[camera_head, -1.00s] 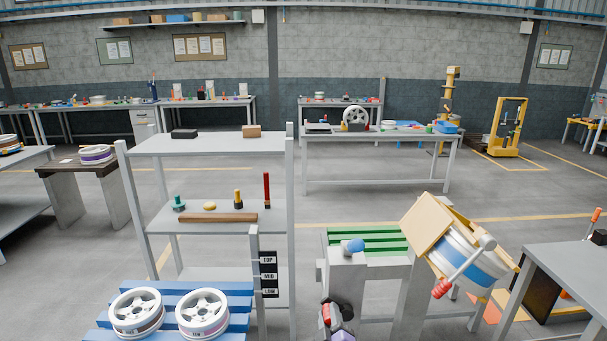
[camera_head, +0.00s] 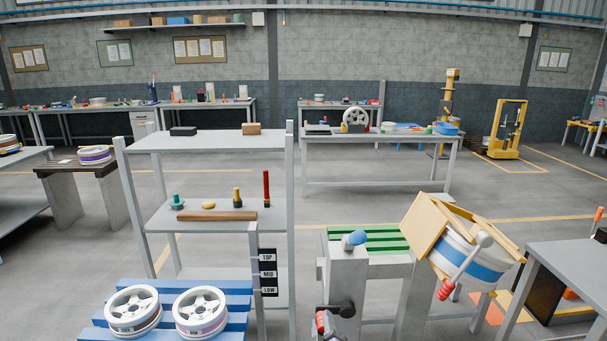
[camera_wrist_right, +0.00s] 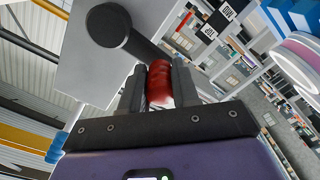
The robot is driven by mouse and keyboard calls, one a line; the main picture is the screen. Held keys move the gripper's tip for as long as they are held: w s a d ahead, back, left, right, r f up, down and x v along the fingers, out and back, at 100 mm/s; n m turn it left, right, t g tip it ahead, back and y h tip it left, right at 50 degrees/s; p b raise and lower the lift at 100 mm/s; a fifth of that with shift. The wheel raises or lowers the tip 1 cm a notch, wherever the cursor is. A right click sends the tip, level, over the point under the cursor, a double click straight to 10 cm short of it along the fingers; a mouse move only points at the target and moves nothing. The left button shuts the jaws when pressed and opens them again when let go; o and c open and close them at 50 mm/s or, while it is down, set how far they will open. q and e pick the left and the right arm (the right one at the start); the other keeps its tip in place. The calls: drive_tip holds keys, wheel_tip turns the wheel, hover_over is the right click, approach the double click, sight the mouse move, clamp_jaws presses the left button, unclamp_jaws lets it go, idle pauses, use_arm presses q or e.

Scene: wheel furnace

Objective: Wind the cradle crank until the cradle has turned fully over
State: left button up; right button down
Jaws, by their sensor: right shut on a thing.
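The cradle (camera_head: 423,232) is a tan box-like frame at the lower right of the head view, tilted, with a white, blue-banded wheel (camera_head: 450,248) in it. A grey lever with a red grip (camera_head: 446,289) sits on its near side. The cradle crank has a dark hub (camera_head: 347,309) on the grey stand's near side; the hub also shows in the wrist view (camera_wrist_right: 108,25). My right gripper (camera_head: 327,328) is at the bottom edge, shut on the crank's red handle (camera_wrist_right: 159,82), which lies between both fingers. My left gripper is out of view.
A blue slatted rack (camera_head: 245,304) with two white wheels stands at lower left. A grey shelf (camera_head: 205,145) with TOP, MID, LOW labels stands behind it. Green slats (camera_head: 365,240) lie behind the crank stand. A grey table (camera_head: 570,262) is close to the cradle's right.

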drive_tip(key=shift+d+f, duration=0.15)
drive_tip(key=shift+d, duration=0.45)
drive_tip(key=f+b, duration=0.1)
drive_tip(key=b, duration=0.1)
drive_tip(key=d+f+b, duration=0.1)
drive_tip(key=f, duration=0.1)
drive_tip(key=shift+w+f+b, duration=0.2)
drive_tip(key=shift+b, duration=0.2)
drive_tip(key=d, duration=0.1)
drive_tip(key=d+f+b, duration=0.2)
drive_tip(key=d, duration=0.1)
drive_tip(key=shift+w+d+f, duration=0.1)
drive_tip(key=shift+f, duration=0.05)
drive_tip(key=c, duration=1)
unclamp_jaws()
drive_tip(key=shift+f, duration=0.1)
drive_tip(key=shift+f, duration=0.1)
